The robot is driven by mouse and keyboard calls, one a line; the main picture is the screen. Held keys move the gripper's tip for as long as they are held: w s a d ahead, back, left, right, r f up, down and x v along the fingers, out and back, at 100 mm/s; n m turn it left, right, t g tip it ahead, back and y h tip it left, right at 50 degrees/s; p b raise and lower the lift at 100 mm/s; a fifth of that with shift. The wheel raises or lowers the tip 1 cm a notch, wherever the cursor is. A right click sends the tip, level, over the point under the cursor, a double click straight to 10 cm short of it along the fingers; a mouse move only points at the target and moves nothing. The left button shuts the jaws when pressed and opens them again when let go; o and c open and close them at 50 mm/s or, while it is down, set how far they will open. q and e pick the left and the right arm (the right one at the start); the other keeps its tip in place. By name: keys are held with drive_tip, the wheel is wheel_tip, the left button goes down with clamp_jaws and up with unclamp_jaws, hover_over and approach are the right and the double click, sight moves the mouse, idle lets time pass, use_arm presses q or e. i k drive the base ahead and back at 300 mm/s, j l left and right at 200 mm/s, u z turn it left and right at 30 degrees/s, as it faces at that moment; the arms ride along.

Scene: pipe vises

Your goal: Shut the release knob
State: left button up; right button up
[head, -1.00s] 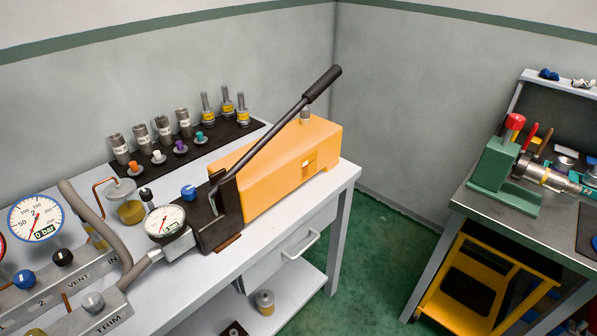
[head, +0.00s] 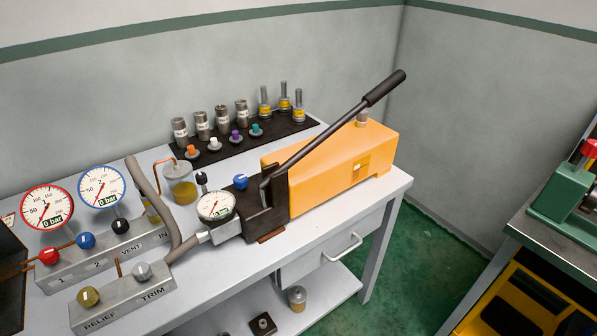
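The orange hand pump (head: 335,160) stands on the white bench with its long black lever (head: 335,128) slanting up to the right. At its left end is a dark block (head: 262,212) with a small blue knob (head: 240,181) on top, which looks like the release knob; I cannot tell whether it is open or shut. A round gauge (head: 215,206) sits just left of the block. Neither of my grippers is in view.
A manifold (head: 105,252) with red, blue and black knobs stands left of the pump, with a lower block marked RELIEF and TRIM (head: 120,297). Several fittings stand on a black mat (head: 290,131) behind. A green vise (head: 565,205) is on another bench right.

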sight(240, 181)
drive_tip(key=k+j+z, duration=0.25)
drive_tip(key=z, duration=0.25)
drive_tip(key=k+j+z, duration=0.3)
drive_tip(key=z, duration=0.2)
